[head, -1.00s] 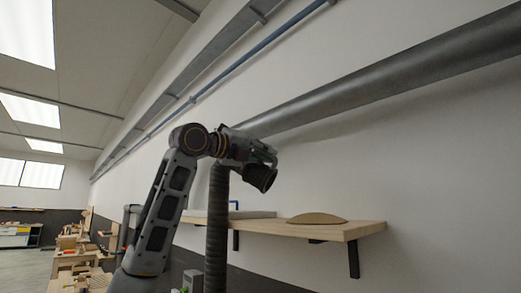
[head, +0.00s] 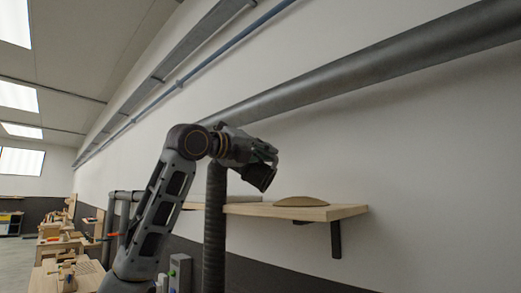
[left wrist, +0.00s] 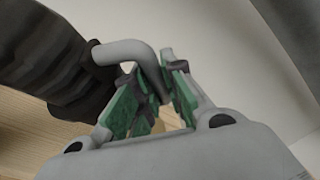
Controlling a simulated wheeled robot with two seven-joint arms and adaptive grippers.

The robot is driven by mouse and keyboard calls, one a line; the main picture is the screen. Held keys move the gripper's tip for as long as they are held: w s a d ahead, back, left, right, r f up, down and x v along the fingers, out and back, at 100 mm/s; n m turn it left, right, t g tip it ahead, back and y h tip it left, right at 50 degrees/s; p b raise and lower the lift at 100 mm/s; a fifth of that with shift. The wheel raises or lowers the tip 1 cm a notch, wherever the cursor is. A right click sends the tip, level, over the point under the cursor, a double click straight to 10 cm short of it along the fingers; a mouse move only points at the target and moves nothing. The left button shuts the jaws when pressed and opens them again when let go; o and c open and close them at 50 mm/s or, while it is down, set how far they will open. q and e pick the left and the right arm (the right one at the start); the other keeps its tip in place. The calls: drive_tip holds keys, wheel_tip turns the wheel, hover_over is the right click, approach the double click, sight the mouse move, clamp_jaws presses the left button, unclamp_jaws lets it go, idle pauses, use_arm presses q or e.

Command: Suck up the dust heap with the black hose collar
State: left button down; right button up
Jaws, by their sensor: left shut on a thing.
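The black hose collar (head: 260,178) hangs tilted, its mouth down and to the right, above the wooden shelf. My left gripper (head: 268,156) is shut on the collar's grey bent handle, which shows between the green finger pads (left wrist: 155,88) in the left wrist view (left wrist: 125,52). The dark collar also shows there at the upper left (left wrist: 62,72). The dust heap (head: 302,201), a low tan mound, lies on the shelf, lower and to the right of the collar, with a gap in the picture. My right gripper is not in view.
The wooden shelf (head: 345,210) is fixed to the wall on a dark bracket (head: 336,240). A ribbed black hose (head: 214,235) runs downward beside my arm. A thick grey pipe (head: 380,67) crosses the wall above. Workbenches (head: 60,245) stand at the far left.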

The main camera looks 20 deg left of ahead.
use_arm(q)
drive_tip(key=shift+d+f, duration=0.45)
drive_tip(key=shift+f, duration=0.1)
drive_tip(key=shift+w, duration=0.1)
drive_tip(key=shift+r, duration=0.15)
idle(1.1)
drive_tip(key=shift+r+p, duration=0.5)
drive_tip(key=shift+r, duration=4.4)
